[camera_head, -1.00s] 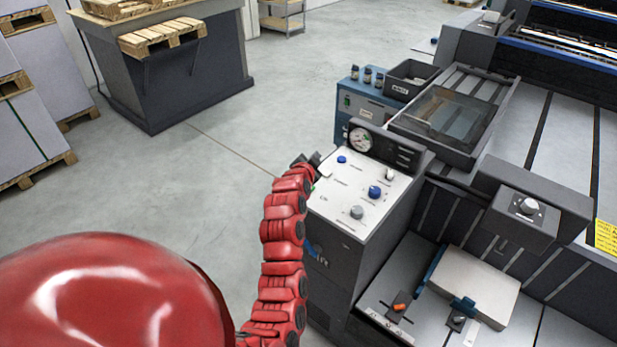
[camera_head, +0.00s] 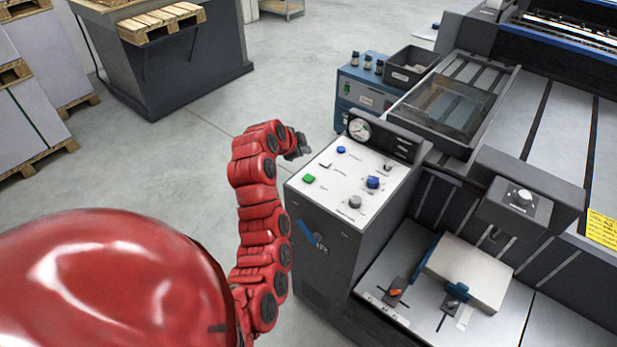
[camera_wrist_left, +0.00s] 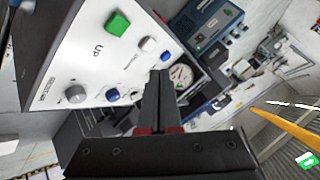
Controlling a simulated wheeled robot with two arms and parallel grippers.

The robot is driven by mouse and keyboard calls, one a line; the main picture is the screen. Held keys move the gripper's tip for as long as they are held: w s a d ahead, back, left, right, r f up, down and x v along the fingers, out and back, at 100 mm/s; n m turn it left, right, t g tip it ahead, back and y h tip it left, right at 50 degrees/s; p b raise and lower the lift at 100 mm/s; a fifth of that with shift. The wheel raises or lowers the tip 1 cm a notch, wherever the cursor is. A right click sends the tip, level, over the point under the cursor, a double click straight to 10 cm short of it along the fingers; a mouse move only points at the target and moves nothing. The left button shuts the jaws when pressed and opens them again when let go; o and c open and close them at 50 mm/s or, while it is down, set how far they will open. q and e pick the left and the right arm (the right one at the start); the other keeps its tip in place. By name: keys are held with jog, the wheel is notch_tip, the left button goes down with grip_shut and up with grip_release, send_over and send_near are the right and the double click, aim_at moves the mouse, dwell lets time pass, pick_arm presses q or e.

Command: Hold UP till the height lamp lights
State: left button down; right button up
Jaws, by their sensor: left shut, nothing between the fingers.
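The green button (camera_head: 308,178) lies on the left of the white sloped panel top (camera_head: 336,190). In the left wrist view the square green button (camera_wrist_left: 117,23) stands beside the printed letters UP. My left gripper (camera_head: 303,145) is shut and empty, just off the panel's upper left edge and apart from the green button. In the left wrist view its closed fingers (camera_wrist_left: 160,76) point toward the gauge side of the panel. A round dial gauge (camera_head: 359,128) stands at the panel's back. I cannot tell which part is the height lamp; no lit lamp is clear. My right gripper is not in view.
A small blue button (camera_head: 341,149), a white button (camera_head: 325,163), a blue knob (camera_head: 373,182) and a grey knob (camera_head: 354,202) share the panel. A blue box (camera_head: 365,88) and a dark bin (camera_head: 410,66) stand behind. The floor left of the console is clear.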

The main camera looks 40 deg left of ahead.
pick_arm(q)
send_over(306, 179)
notch_tip(306, 179, down, 5)
jog(key=shift+s+f, duration=0.1)
jog(key=shift+f+b, duration=0.65)
jog(key=shift+f, duration=0.25)
jog(key=shift+f+b, duration=0.6)
jog(key=shift+f, duration=0.1)
jog(key=shift+r, duration=0.1)
dwell(0.6)
jog(key=shift+f+b, duration=0.5)
jog(key=shift+b, duration=0.3)
